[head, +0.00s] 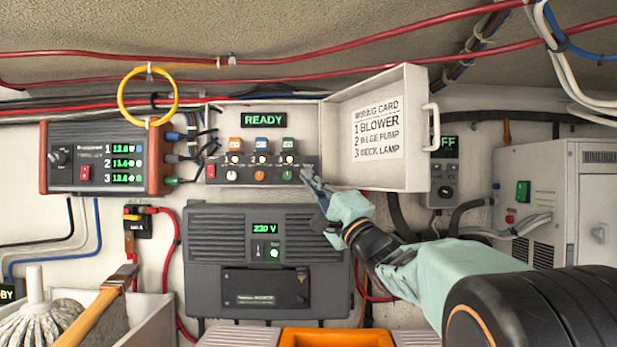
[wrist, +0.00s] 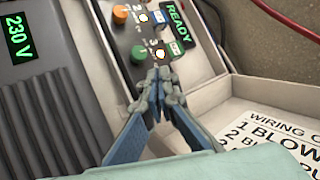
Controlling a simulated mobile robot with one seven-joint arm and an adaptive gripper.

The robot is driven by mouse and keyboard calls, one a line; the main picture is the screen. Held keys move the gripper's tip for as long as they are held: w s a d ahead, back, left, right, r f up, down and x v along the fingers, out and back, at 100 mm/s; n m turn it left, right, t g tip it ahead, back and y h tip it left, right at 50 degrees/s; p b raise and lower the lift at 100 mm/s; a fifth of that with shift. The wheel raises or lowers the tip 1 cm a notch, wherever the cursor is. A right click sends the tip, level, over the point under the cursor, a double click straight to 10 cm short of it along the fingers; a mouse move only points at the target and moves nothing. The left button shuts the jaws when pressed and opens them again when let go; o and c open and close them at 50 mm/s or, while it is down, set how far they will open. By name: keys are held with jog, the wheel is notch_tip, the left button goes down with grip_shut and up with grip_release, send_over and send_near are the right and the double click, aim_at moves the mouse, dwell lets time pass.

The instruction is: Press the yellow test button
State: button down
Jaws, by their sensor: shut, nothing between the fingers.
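The switch panel (head: 262,172) sits in an open wall box under a green READY display (head: 264,120). It carries a row of lights, coloured tags and small round buttons. I cannot make out a yellow test button in either view; the panel's right end is partly hidden by my fingers. My gripper (head: 308,178) is shut and empty, its tips at the panel's right end. In the wrist view its fingertips (wrist: 157,80) are just beyond the green button (wrist: 138,53) of row 3. Whether they touch the panel I cannot tell.
A grey 230 V unit (head: 225,245) is below. A red-ended meter unit (head: 105,158) is at left. Red cables (head: 300,78) run overhead. An orange tray (head: 335,337) is at the bottom.

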jog(key=shift+w, duration=0.1)
dwell(0.6)
jog(key=shift+w+p, duration=0.3)
jog(key=shift+w, duration=0.05)
jog(key=shift+w+p, duration=0.3)
jog(key=shift+w, duration=0.05)
dwell(0.5)
dwell(0.3)
jog(key=shift+s+b, duration=0.45)
jog(key=shift+s, duration=0.3)
jog(key=shift+s, duration=0.1)
jog(key=s+b, duration=0.2)
jog(key=s, duration=0.2)
jog(key=shift+s, duration=0.4)
